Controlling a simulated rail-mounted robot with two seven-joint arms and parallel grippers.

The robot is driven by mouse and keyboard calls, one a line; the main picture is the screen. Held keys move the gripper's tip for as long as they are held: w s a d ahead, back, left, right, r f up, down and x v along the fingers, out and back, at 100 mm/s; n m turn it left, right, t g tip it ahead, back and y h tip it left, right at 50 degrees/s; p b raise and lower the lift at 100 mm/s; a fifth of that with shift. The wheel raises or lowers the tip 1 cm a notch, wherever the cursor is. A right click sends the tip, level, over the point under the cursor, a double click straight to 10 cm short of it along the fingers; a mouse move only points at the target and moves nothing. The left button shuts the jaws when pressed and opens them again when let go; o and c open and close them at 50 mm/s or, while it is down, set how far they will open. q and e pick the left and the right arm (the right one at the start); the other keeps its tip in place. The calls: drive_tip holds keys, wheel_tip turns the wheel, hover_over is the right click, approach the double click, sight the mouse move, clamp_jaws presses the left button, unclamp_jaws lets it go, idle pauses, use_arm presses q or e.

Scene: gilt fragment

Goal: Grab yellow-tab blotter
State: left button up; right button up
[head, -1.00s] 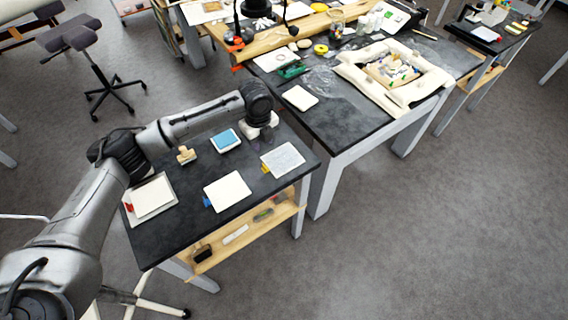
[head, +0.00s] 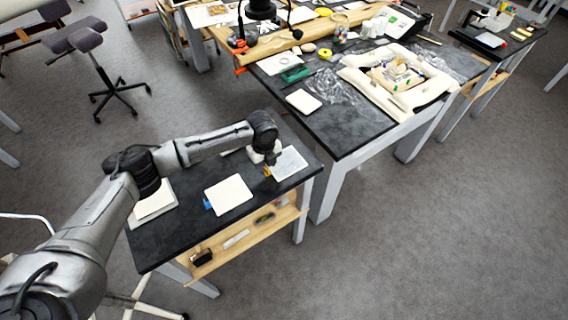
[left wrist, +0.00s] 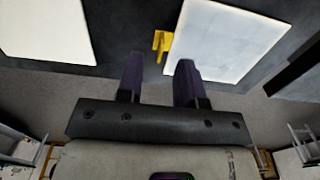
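The yellow-tab blotter (head: 290,164) is a pale sheet lying flat at the right end of the small dark table. Its yellow tab (left wrist: 162,42) sticks out from its left edge. My left gripper (head: 270,160) is over that left edge and partly hides the tab in the head view. In the left wrist view my left gripper (left wrist: 160,64) is open and empty, pointing at the tab, with its two dark fingers apart. I cannot tell whether the fingers touch anything. My right gripper is not in view.
A blue-tab blotter (head: 229,195) lies to the left, and another pale pad (head: 153,205) lies further left, partly behind my arm. A wooden shelf (head: 245,238) is below the tabletop. A larger cluttered table (head: 345,130) stands behind to the right.

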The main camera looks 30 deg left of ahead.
sight(266, 169)
use_arm(q)
drive_tip(key=shift+f, duration=1.65)
clamp_jaws()
